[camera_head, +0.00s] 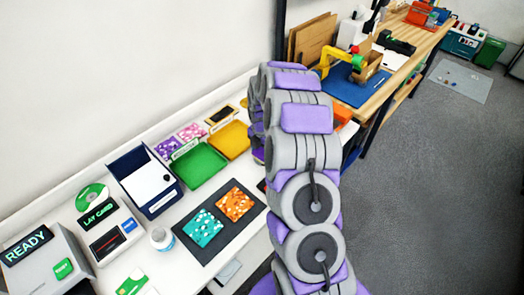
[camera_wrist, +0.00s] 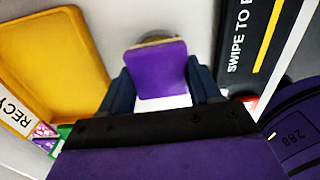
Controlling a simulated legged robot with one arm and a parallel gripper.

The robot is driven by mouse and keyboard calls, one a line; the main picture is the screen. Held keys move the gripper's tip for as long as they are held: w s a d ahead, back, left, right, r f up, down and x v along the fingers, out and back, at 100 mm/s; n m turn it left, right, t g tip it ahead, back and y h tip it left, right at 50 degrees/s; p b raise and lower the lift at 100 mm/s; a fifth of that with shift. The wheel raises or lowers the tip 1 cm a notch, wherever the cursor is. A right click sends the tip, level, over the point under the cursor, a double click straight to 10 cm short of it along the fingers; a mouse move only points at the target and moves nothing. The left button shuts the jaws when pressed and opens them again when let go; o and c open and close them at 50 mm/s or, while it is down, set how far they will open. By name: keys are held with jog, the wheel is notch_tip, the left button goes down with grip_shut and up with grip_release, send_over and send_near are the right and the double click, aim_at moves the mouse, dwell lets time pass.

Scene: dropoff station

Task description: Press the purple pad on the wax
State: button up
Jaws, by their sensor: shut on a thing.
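In the wrist view, my gripper (camera_wrist: 159,68) is shut on a purple pad (camera_wrist: 161,78), held between its two dark blue fingers. Just beyond the pad's far edge is a round grey thing with a tan rim (camera_wrist: 152,38), possibly the wax; the pad covers most of it. I cannot tell whether the pad touches it.
A yellow tray (camera_wrist: 55,62) lies left of my gripper, and a black "SWIPE TO" panel (camera_wrist: 250,45) stands close on the right. In the head view, the white counter also holds a green tray (camera_head: 199,166), a dark mat (camera_head: 216,251) with patterned squares, and a navy box (camera_head: 130,161).

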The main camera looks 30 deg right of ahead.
aim_at(262, 151)
jog(key=shift+s, duration=0.1)
jog(key=shift+r+p, duration=0.9)
jog(key=shift+r, duration=1.15)
jog(key=shift+r+p, duration=0.55)
jog(key=shift+r, duration=0.9)
jog(key=shift+a+r+m, duration=0.15)
jog(key=shift+a+m, duration=0.25)
jog(key=shift+m, duration=0.1)
jog(key=s+a+r+m, duration=0.1)
jog(key=a+r+m, duration=0.2)
jog(key=a+m, duration=0.4)
jog(key=s+a+r+m, duration=0.2)
jog(key=a+m, duration=0.6)
jog(key=m, duration=0.6)
jog(key=shift+a+r+m, duration=0.15)
jog(key=shift+r+m, duration=0.15)
jog(key=shift+r, duration=0.4)
